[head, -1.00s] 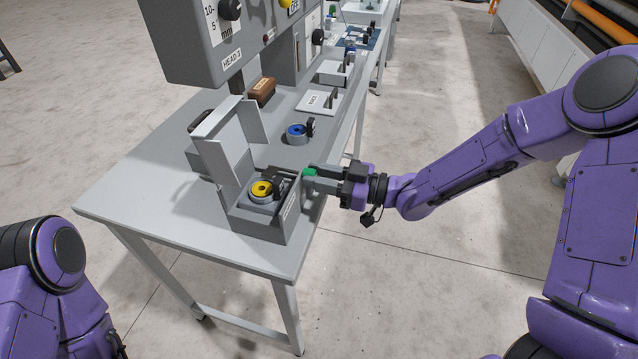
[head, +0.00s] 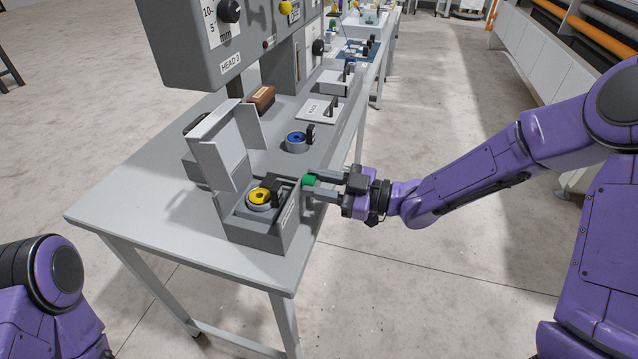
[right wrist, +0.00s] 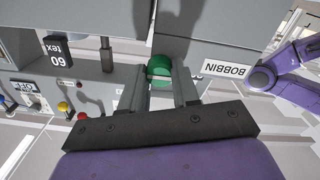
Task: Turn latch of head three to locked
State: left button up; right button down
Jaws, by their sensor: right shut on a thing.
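The latch of head three shows as a green knob (head: 309,181) on the right side of a grey box (head: 262,238) at the table's front corner. My right gripper (head: 313,185) reaches in from the right and is shut on the green knob. In the right wrist view the knob (right wrist: 159,68) sits between the two fingertips, beside a "BOBBIN" label (right wrist: 226,69). Whether the latch reads locked cannot be told. The box's grey cover (head: 222,145) stands raised, and a yellow bobbin (head: 260,195) lies inside. My left gripper is out of view.
The "HEAD 3" panel (head: 200,45) overhangs the table (head: 150,205) at the back left. A blue bobbin (head: 296,138), a white plate (head: 318,108) and a brown block (head: 262,99) lie behind the box.

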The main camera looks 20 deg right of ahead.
jog(key=c, duration=1.1)
grip_release()
jog(key=b+v, duration=0.1)
jog(key=v, duration=0.9)
jog(key=shift+s, duration=0.2)
jog(key=shift+d, duration=0.2)
